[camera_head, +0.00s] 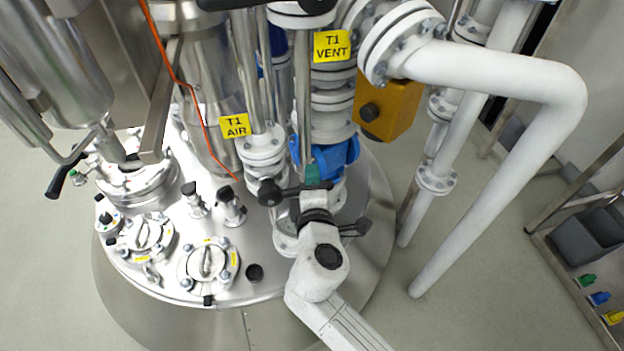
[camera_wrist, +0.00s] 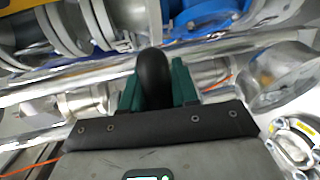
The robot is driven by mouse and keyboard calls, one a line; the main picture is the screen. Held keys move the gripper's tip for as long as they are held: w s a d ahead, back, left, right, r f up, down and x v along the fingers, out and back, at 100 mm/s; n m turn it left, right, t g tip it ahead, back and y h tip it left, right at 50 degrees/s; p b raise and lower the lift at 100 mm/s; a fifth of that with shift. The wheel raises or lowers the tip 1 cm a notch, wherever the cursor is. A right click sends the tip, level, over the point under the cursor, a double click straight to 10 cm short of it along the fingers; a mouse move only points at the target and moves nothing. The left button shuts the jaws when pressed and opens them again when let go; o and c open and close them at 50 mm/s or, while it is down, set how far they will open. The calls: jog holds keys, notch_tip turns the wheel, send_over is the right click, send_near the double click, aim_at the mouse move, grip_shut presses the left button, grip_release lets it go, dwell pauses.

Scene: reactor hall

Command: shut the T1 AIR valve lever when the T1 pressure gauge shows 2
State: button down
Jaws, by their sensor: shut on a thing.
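The black T1 AIR valve lever (camera_head: 270,192) sits on the white flanged pipe below the yellow T1 AIR tag (camera_head: 235,125). The lever points sideways to the right, across the pipe, towards my gripper (camera_head: 313,176). In the wrist view, the black rounded end of the lever (camera_wrist: 153,78) sits between the green fingers of my gripper (camera_wrist: 158,86), which is shut on it. Part of the lever is hidden behind the fingers. I cannot make out a T1 pressure gauge or its reading in either view.
A thick white pipe (camera_head: 500,75) bends down further right. The steel vessel lid (camera_head: 215,225) carries several fittings. An orange cable (camera_head: 180,80) hangs at left.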

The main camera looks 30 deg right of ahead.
jog(key=shift+s+d+f, duration=0.1)
jog(key=shift+f, duration=0.35)
jog(key=c, duration=1.2)
grip_release()
jog(key=shift+r, duration=0.15)
jog(key=v, duration=1.1)
